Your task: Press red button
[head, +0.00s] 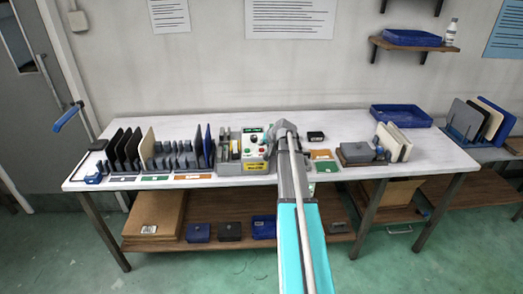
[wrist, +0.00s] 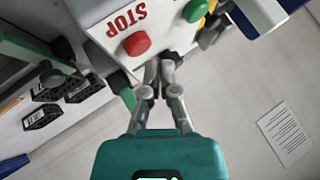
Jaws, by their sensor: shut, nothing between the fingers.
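The red button (wrist: 137,44) is a round cap on a white panel, beside red STOP lettering (wrist: 125,19) in the wrist view. A green button (wrist: 195,10) is on the same panel, up and to the right. My gripper (wrist: 160,70) is shut and empty. Its fingertips are just below and right of the red button in the picture, apart from the cap; their depth to the panel is hard to tell. In the head view the control box (head: 256,163) stands on the white table, and my arm reaches up just right of it, hiding my fingertips.
The white table (head: 225,121) holds upright dark panels (head: 118,152) at left and light panels (head: 395,140) at right. A blue tray (head: 400,117) is at the back right. Black labelled blocks (wrist: 42,116) lie left of my gripper in the wrist view.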

